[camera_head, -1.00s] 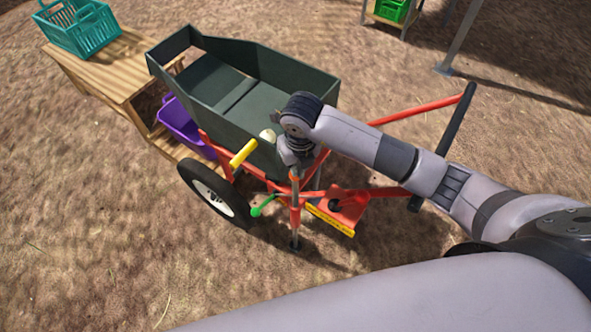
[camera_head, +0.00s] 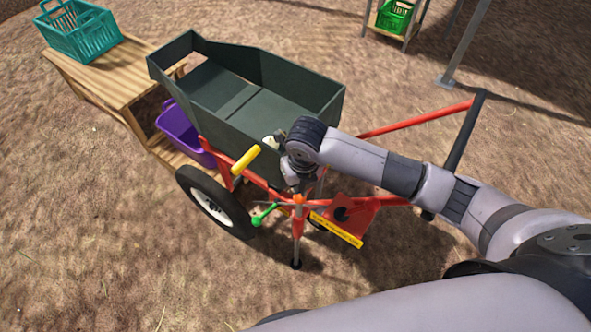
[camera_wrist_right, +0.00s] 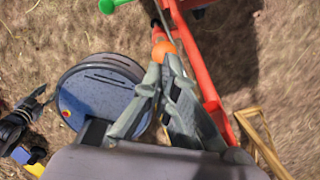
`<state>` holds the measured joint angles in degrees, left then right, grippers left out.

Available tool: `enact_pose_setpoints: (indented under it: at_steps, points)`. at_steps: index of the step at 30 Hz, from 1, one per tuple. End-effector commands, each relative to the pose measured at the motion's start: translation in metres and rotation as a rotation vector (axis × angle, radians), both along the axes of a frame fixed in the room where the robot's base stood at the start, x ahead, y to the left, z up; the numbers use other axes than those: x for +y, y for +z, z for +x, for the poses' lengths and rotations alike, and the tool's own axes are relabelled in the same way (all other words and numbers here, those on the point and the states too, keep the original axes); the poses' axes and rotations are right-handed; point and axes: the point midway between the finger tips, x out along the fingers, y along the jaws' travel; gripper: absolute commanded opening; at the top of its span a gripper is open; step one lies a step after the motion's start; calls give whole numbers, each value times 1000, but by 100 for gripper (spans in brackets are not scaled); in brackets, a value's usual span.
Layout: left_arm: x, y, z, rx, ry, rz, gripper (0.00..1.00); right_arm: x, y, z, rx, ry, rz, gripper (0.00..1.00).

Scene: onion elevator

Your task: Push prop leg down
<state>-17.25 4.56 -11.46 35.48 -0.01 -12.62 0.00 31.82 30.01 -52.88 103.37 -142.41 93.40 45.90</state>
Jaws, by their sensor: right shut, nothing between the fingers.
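The prop leg (camera_head: 297,247) is a red tube with a grey lower rod and dark foot, standing nearly upright under the cart's red frame. An orange knob (camera_head: 298,199) tops it. My right gripper (camera_head: 299,190) points down just above this knob, partly hidden by its own wrist. In the right wrist view its fingers (camera_wrist_right: 165,66) are shut and empty, with their tips at the orange knob (camera_wrist_right: 163,49). Whether they touch it is hard to tell. A green-knobbed lever (camera_head: 263,215) sits left of the leg; the green knob also shows in the wrist view (camera_wrist_right: 107,5). My left gripper is not in view.
The cart has a dark green bin (camera_head: 305,105), a wheel (camera_head: 216,203), a yellow grip (camera_head: 246,158) and a black push handle (camera_head: 467,130). A wooden bench (camera_head: 110,88) with teal (camera_head: 80,30) and purple (camera_head: 183,130) crates stands left. Ground in front is clear.

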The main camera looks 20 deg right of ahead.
Motion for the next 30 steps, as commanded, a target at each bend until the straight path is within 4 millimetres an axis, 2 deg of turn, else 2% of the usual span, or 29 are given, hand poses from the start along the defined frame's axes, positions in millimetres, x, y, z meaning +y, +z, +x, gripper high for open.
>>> enact_pose_setpoints:
  at_steps: [1,13,17,24,30]
  points:
    - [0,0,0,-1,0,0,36,3,-19,-25,45,11,-1,0]
    - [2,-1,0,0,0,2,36,2,-17,-27,43,8,-5,0]
    - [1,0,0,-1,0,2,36,4,-2,-25,38,11,-7,0]
    - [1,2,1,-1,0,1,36,13,42,-18,22,18,-8,0]
    - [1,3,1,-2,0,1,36,17,68,-15,15,21,-11,0]
